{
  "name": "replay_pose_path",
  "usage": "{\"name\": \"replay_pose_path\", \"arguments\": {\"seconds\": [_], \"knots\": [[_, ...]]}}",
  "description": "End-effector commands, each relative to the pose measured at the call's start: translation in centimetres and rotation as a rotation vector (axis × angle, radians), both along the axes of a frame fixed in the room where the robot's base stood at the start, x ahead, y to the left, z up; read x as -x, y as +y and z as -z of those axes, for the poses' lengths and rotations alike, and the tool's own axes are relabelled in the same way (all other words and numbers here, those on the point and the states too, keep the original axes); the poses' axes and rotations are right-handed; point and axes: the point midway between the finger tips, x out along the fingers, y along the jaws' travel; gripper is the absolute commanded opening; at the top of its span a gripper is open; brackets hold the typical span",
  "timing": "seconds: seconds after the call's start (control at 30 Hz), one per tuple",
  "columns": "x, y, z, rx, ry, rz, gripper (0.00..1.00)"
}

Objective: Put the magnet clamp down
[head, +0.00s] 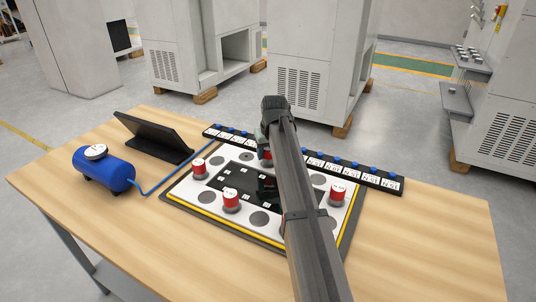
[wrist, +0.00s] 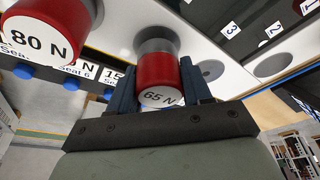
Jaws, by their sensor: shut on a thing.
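My gripper (wrist: 157,82) is shut on a red magnet clamp (wrist: 158,72) labelled 65 N, with one finger on each side of it. The clamp's grey base faces the white plate (wrist: 115,30); I cannot tell whether it touches. In the head view my arm hides most of this clamp, and only a bit of red (head: 266,154) shows beside my gripper (head: 264,145), over the far part of the plate. Another red clamp (wrist: 48,22), labelled 80 N, is close to the left in the wrist view.
Other red clamps stand on the plate at the left (head: 199,167), front (head: 231,202) and right (head: 337,196). Grey discs (head: 260,218) lie bare between them. A black rail (head: 385,182) with blue knobs runs behind. A blue tank (head: 104,172) and a black screen (head: 152,138) stand left.

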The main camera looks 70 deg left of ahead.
Motion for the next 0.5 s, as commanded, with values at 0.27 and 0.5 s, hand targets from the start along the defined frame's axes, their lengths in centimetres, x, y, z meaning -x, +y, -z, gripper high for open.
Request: {"name": "replay_pose_path", "arguments": {"seconds": [0.27, 0.5], "knots": [[0.0, 0.01, 0.93, 0.0, 0.0, 0.0, 0.05], [0.0, 0.0, 1.31, 0.0, 0.0, 0.0, 0.05]]}}
